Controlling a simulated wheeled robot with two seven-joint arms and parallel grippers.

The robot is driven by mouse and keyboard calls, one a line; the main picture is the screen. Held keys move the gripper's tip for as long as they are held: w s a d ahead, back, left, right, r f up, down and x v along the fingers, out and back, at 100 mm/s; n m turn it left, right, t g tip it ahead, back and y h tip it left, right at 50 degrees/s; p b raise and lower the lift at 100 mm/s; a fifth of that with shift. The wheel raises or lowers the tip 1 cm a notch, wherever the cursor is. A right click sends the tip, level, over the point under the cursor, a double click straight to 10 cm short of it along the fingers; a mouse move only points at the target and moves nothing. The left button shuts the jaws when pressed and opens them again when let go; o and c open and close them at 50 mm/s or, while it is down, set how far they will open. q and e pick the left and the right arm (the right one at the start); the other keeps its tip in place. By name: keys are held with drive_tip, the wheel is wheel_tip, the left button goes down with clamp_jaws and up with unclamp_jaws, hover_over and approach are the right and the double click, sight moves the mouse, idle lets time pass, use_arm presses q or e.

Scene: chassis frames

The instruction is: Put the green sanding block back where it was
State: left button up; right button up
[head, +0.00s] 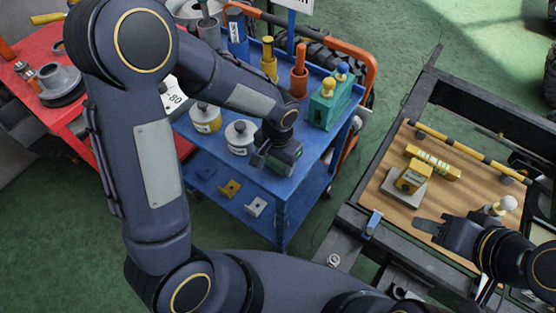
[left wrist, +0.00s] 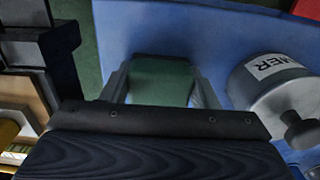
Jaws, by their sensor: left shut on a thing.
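The dark green sanding block (head: 287,158) is between the fingers of my left gripper (head: 280,154), near the front edge of the blue cart top (head: 232,172). The left wrist view shows the block (left wrist: 160,80) between both fingers, with the blue cart surface around it. My left gripper is shut on it. I cannot tell whether the block touches the cart top. My right gripper (head: 430,228) is over the front of the wooden board at the right; its finger gap is not clear.
A silver-lidded tin (head: 240,137) stands just left of the block; it also shows in the left wrist view (left wrist: 280,90). A yellow-labelled tin (head: 205,118) and a teal holder (head: 328,107) stand nearby. The wooden board (head: 455,215) carries a yellow block (head: 411,178).

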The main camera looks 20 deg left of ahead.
use_arm(q)
drive_tip(key=o, duration=1)
drive_tip(key=shift+f, duration=0.1)
drive_tip(key=shift+c, duration=0.2)
drive_tip(key=shift+r, duration=0.4)
wheel_tip(320, 180, up, 12)
drive_tip(key=p, duration=0.1)
drive_tip(key=s+a+r+n+t+h, duration=0.2)
drive_tip(key=s+a+n, duration=0.1)
drive_tip(key=s, duration=0.5)
drive_tip(key=s+a+r+n+t+h, duration=0.1)
drive_tip(key=s+a+r+n+t, duration=0.1)
drive_tip(key=s+a, duration=0.4)
drive_tip(key=shift+s+r+n+t+h, duration=0.45)
drive_tip(key=shift+s+t, duration=0.35)
drive_tip(key=shift+s, duration=0.2)
